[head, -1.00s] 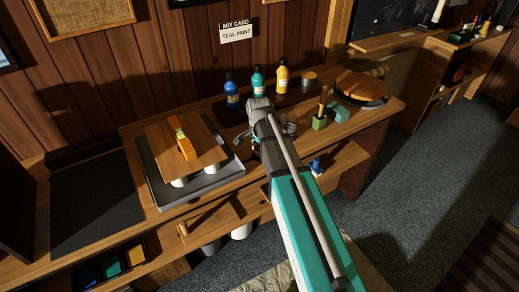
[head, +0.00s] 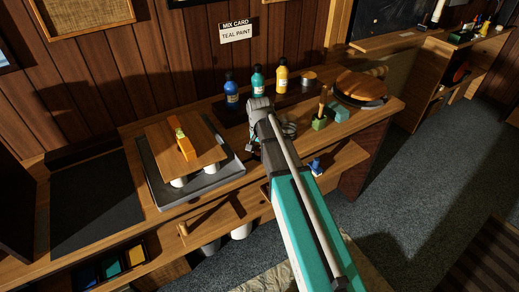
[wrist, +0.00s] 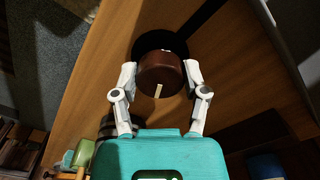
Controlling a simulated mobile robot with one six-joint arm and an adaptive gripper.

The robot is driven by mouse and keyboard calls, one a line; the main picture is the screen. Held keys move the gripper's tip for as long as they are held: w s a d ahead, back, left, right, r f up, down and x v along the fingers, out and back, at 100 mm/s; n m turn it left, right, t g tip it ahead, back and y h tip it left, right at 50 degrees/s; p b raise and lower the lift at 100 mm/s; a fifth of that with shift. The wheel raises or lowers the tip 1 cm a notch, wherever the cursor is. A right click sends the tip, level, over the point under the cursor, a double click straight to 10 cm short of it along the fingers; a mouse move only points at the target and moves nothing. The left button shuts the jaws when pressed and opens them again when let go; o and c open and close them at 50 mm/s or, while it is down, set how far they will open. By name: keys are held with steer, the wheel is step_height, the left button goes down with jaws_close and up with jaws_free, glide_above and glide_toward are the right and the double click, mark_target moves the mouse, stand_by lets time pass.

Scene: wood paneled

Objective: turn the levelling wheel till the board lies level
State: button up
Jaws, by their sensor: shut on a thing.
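The levelling wheel (wrist: 160,68) is a dark red-brown round knob on a black round base, with a pale mark on its near side. My gripper (wrist: 160,76) is shut on it, one finger on each side. The wooden board (head: 160,136) stands on white supports over a grey tray (head: 160,190) in the head view. An orange spirit level (head: 185,151) with a green vial lies on the board. The bubble is too small to read, and I cannot tell the board's exact tilt. My arm hides the wheel in the head view.
Blue, teal and yellow paint bottles (head: 256,80) stand behind my arm on the bench. A green block with a brush (head: 319,121) and a round wooden board (head: 362,86) are to the right. A dark mat (head: 97,200) lies left of the tray.

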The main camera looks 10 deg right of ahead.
steer(key=n, duration=1.3)
steer(key=shift+d, duration=0.15)
stand_by(0.4)
steer(key=o, duration=1.1)
steer(key=shift+o, duration=0.2)
steer(key=shift+m, duration=0.3)
